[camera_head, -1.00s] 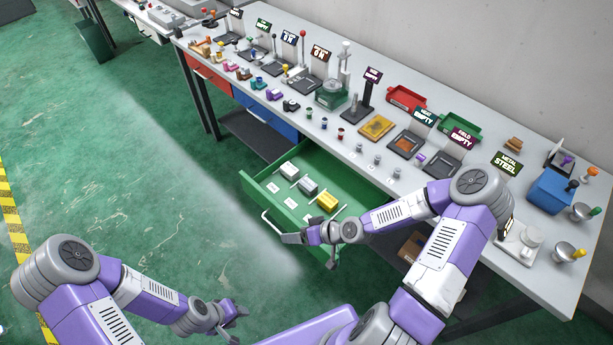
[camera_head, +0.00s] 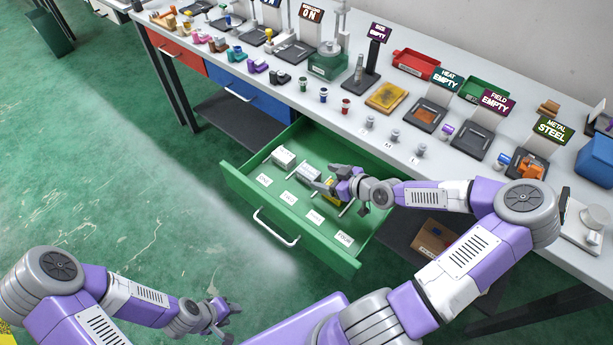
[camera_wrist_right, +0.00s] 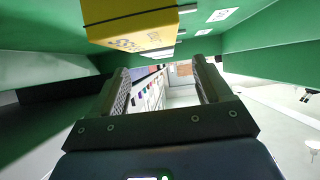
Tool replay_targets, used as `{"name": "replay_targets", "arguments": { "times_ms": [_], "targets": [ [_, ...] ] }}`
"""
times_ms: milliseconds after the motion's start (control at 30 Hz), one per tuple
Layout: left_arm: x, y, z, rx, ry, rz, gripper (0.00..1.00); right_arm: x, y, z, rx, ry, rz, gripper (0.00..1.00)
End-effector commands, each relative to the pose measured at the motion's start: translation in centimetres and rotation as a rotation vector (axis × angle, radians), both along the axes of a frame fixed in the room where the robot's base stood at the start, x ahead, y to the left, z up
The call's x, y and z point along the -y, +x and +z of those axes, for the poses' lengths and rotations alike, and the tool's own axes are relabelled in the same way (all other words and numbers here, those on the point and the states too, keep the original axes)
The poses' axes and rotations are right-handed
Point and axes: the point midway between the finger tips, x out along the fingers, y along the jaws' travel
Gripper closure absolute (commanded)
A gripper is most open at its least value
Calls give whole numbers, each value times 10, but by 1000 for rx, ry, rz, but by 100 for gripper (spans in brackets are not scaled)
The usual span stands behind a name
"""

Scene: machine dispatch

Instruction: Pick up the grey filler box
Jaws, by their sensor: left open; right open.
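The grey box (camera_head: 309,174) lies in the open green drawer (camera_head: 240,181), between a whitish box (camera_head: 283,158) and a yellow box (camera_head: 329,197). My right gripper (camera_head: 334,180) is open and empty over the drawer, by the yellow box and just right of the grey box. It partly hides the yellow box. In the right wrist view the open jaws (camera_wrist_right: 162,88) show nothing between them, and the yellow box (camera_wrist_right: 130,28) is at the top left. The grey box cannot be made out there. My left gripper (camera_head: 220,312) is open and empty, low and away from the bench.
The drawer's green walls surround the right gripper, and thin rods lie by the boxes. White label cards (camera_head: 289,198) lie along the drawer's front. The bench top (camera_head: 365,62) above is crowded with trays, signs and small parts. The floor in front is clear.

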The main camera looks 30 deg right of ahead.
Motion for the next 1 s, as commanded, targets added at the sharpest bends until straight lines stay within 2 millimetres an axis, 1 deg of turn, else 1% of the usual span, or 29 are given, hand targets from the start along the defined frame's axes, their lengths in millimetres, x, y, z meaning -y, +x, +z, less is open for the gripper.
{"name": "replay_targets", "arguments": {
  "times_ms": [33,233,400,533,667,900,1000],
  "targets": [
    [0,0,-4,0,0,0,57,-2,4,-3,0,-1,3,22],
    [0,0,-12,0,0,0,57,-5,13,-9,0,-1,0,22],
    [0,0,-30,0,0,0,57,-12,34,-21,1,0,3,22],
    [0,0,-37,0,0,0,57,-17,45,-26,0,0,1,22],
    [0,0,-39,0,0,0,57,-18,50,-28,-2,1,-1,22],
    [0,0,-38,0,0,0,57,-18,50,-28,-2,2,-2,22],
    [0,0,-38,0,0,0,57,-18,50,-28,-2,2,-2,38]
  ]
}}
